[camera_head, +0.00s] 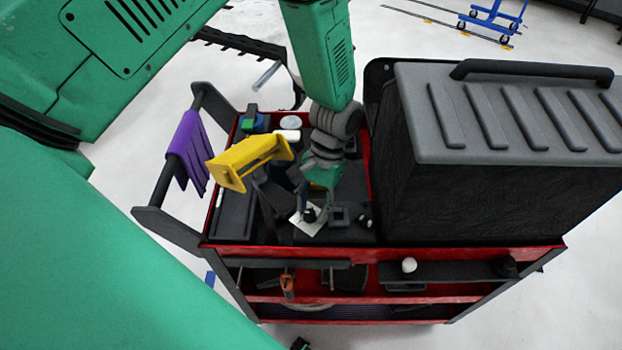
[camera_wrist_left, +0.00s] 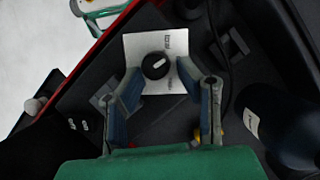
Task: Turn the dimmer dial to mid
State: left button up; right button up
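The dimmer dial (camera_wrist_left: 155,66) is a round black knob with a white mark, mounted on a white plate (camera_wrist_left: 148,45) with small printed text. In the head view the dial (camera_head: 309,214) and plate (camera_head: 303,228) are on the dark top of the red cart, partly hidden by my left gripper. My left gripper (camera_wrist_left: 172,82) points down at the plate with its two fingers spread. The knob is ahead of the fingers, nearer the left one in the wrist view, and not gripped. The left gripper also shows in the head view (camera_head: 316,202). My right gripper does not show.
A yellow bracket-like tool (camera_head: 250,160) stands left of my left gripper. A large dark case (camera_head: 490,190) fills the cart's right side. A purple cloth (camera_head: 187,150) hangs on the cart handle. A dark cylinder (camera_wrist_left: 280,125) stands right of the fingers.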

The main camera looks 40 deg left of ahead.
pick_arm(q)
jog(key=shift+s+r, duration=0.1)
jog(key=shift+s, duration=0.3)
jog(key=shift+w+d+r, duration=0.15)
jog(key=shift+w+r, duration=0.1)
jog(key=shift+r, duration=0.1)
jog(key=v, duration=1.1)
jog(key=shift+r, duration=0.1)
